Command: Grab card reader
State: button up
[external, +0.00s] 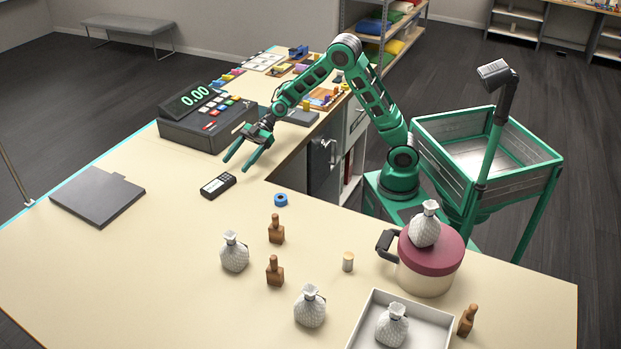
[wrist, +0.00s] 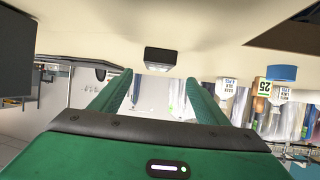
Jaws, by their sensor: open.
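The card reader (external: 218,185) is a small dark handset with a light screen, lying flat on the beige counter (external: 160,240). In the wrist view the card reader (wrist: 160,57) shows as a small dark block beyond the fingertips, roughly between them. My gripper (external: 238,162) is open and empty, its two green fingers pointing down toward the counter, just behind the card reader in the external view. Its fingers also show in the wrist view (wrist: 160,90), spread apart with a gap between them. The fingers do not appear to touch the card reader.
A cash register (external: 205,120) stands close behind and left of the gripper. A blue tape roll (external: 281,200) lies right of the card reader. A grey flat board (external: 98,196) lies at left. White sacks (external: 234,251) and brown bottle shapes (external: 276,229) stand nearer the front.

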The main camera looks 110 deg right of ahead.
aim_at(219, 182)
jog(key=shift+w+a, duration=0.1)
jog(key=shift+w, duration=0.35)
jog(key=x, duration=1)
jog(key=shift+w, duration=0.2)
jog(key=shift+c, duration=0.6)
jog(key=shift+r, duration=0.1)
jog(key=c, duration=1.2)
